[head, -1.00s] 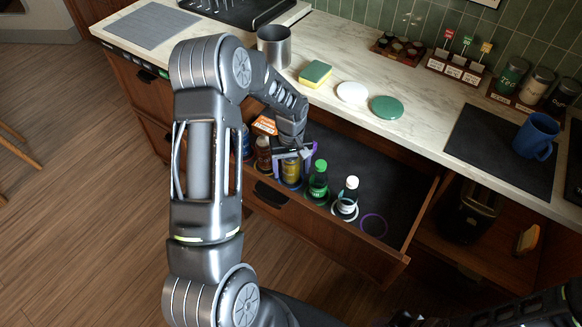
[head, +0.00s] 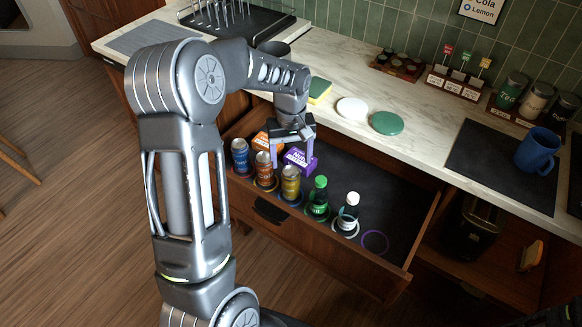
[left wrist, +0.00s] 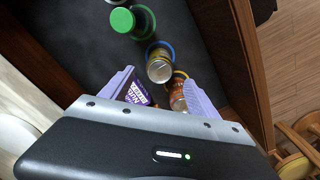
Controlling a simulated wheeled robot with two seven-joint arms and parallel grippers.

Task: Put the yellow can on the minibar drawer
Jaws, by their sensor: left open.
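The yellow can (head: 290,184) stands upright in the open minibar drawer (head: 330,245), in the front row between an orange-brown can (head: 264,168) and a green-capped bottle (head: 319,198). A blue ring shows around its base. The can also shows from above in the left wrist view (left wrist: 159,68). My left gripper (head: 291,160) is open and empty above the drawer, behind and above the yellow can, apart from it. In the left wrist view its purple fingers (left wrist: 152,92) are spread, with a purple nuts box (left wrist: 134,92) beside one finger. My right gripper is not in view.
A blue can (head: 240,158), a white-capped bottle (head: 348,212) and an empty purple ring (head: 375,243) share the front row. An orange box (head: 266,141) stands behind. The counter (head: 420,120) above holds a sponge, round lids and a blue mug (head: 537,150).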

